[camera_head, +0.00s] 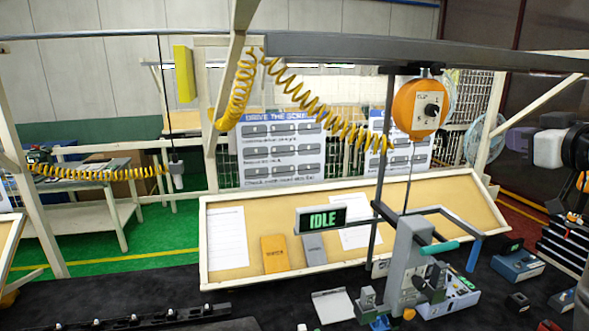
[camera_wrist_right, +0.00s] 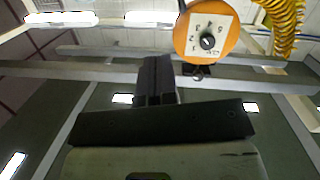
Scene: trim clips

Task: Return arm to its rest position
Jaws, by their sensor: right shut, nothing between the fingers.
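My right gripper (camera_head: 557,120) is at the right edge of the head view, up in the air above the bench and apart from everything on it. It also shows in the wrist view (camera_wrist_right: 157,62), where its two dark fingers lie together, empty, against the ceiling. The orange balancer (camera_wrist_right: 207,38) with a numbered dial appears to the right of the fingers there; it also shows in the head view (camera_head: 416,107). My left gripper is not visible in the head view.
A grey press-like fixture (camera_head: 409,265) stands on the dark bench (camera_head: 262,303), near a sign (camera_head: 322,219) reading IDLE. A blue-grey box (camera_head: 517,265) sits to its right. A dark rail (camera_head: 160,317) with several pegs lies front left. A yellow coiled hose (camera_wrist_right: 283,25) hangs near the balancer.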

